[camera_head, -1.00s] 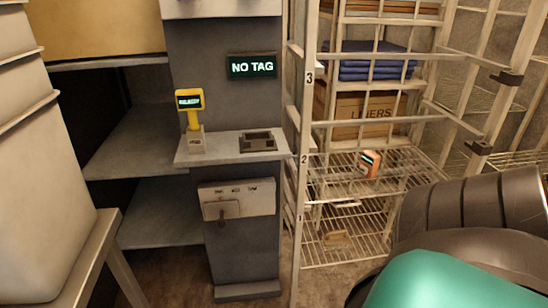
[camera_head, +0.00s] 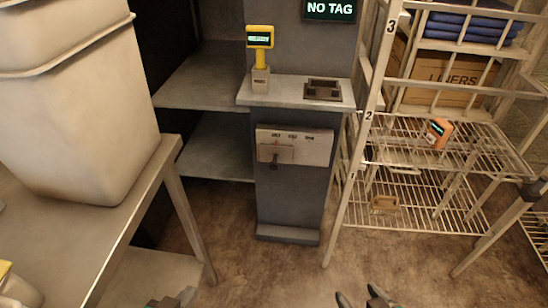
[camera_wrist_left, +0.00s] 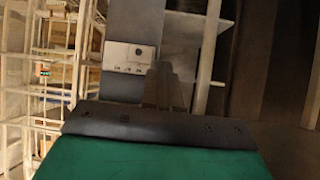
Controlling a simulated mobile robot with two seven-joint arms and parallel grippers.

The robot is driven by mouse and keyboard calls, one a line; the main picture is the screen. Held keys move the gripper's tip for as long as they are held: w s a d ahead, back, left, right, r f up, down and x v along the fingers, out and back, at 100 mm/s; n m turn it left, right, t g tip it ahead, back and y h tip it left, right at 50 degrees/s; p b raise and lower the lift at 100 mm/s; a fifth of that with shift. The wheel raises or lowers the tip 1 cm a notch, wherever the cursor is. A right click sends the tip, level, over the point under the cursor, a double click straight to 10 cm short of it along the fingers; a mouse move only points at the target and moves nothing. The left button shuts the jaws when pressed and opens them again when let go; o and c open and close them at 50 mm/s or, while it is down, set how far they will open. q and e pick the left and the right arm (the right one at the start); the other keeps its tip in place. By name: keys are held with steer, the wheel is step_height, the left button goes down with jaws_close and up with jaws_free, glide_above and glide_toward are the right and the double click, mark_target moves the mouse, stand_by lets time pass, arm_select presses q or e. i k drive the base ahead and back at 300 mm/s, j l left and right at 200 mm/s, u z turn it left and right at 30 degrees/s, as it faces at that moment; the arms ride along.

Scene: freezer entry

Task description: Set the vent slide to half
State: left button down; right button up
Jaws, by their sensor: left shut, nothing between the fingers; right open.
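The vent panel (camera_head: 318,148) is a pale plate with three small labels along its top, on the front of a dark grey column. The vent slide (camera_head: 275,154), a small plate with a dark knob, sits at the panel's left end, under the leftmost label. The panel also shows, turned over, in the left wrist view (camera_wrist_left: 120,64). My left gripper (camera_head: 172,301) shows only partly at the bottom edge; in the left wrist view its fingers (camera_wrist_left: 166,82) are shut and empty, apart from the panel. My right gripper (camera_head: 366,298) is open and empty at the bottom edge, well below the panel.
A ledge (camera_head: 290,93) with a yellow reader (camera_head: 260,48) and dark cradle (camera_head: 323,90) juts out above the panel. A wire rack (camera_head: 400,140) stands right, a table (camera_head: 100,205) with a large bin (camera_head: 85,120) left. Floor before the column is clear.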

mark_target(276, 155)
steer(key=i+l+z, duration=0.1)
steer(key=i+l, duration=0.15)
steer(key=i, duration=0.2)
steer(key=i+l, duration=0.2)
steer(key=i, duration=0.25)
steer(key=l+z, duration=0.05)
